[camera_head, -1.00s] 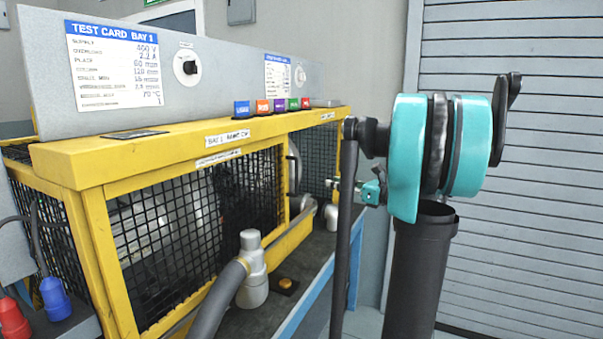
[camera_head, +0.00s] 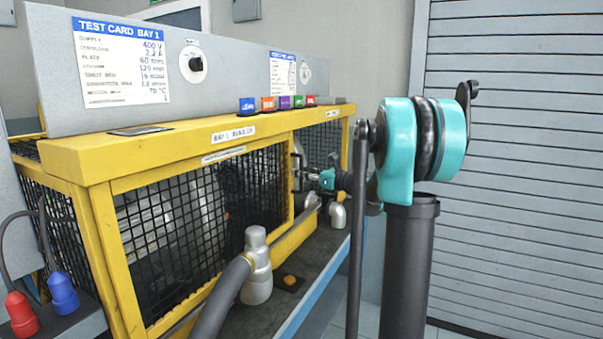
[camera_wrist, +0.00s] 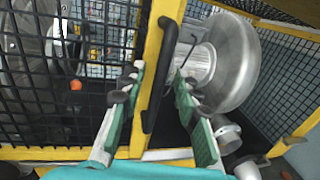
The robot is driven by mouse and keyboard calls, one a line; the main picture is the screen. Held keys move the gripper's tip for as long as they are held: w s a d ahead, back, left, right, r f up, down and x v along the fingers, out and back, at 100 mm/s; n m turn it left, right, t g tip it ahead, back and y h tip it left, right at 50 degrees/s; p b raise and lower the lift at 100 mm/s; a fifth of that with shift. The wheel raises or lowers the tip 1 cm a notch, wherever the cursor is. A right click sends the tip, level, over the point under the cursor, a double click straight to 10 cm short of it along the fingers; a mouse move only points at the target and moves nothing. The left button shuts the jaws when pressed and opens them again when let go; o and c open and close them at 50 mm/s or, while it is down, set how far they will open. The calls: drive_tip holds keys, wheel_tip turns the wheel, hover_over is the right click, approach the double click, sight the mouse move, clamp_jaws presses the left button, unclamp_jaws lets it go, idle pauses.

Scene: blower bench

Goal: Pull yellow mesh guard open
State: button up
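The yellow mesh guard (camera_head: 190,215) fronts the bench enclosure in the head view, with black mesh in a yellow frame. It looks shut. In the wrist view its mesh (camera_wrist: 60,85) fills the left, beside a yellow upright with a black bar handle (camera_wrist: 157,80). My gripper (camera_wrist: 159,72) is open, with its green-padded fingers on either side of the handle. I cannot tell whether either finger touches it. In the head view my gripper (camera_head: 305,175) is small, at the right end of the guard.
A silver blower housing (camera_wrist: 238,62) lies right of the handle in the wrist view. A grey hose with a pale fitting (camera_head: 256,265) stands on the bench before the guard. Red (camera_head: 20,315) and blue (camera_head: 62,295) plugs are at lower left.

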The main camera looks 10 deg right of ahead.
drive_tip(key=shift+w+a, duration=0.2)
drive_tip(key=shift+a, duration=0.05)
drive_tip(key=shift+c, duration=0.6)
clamp_jaws()
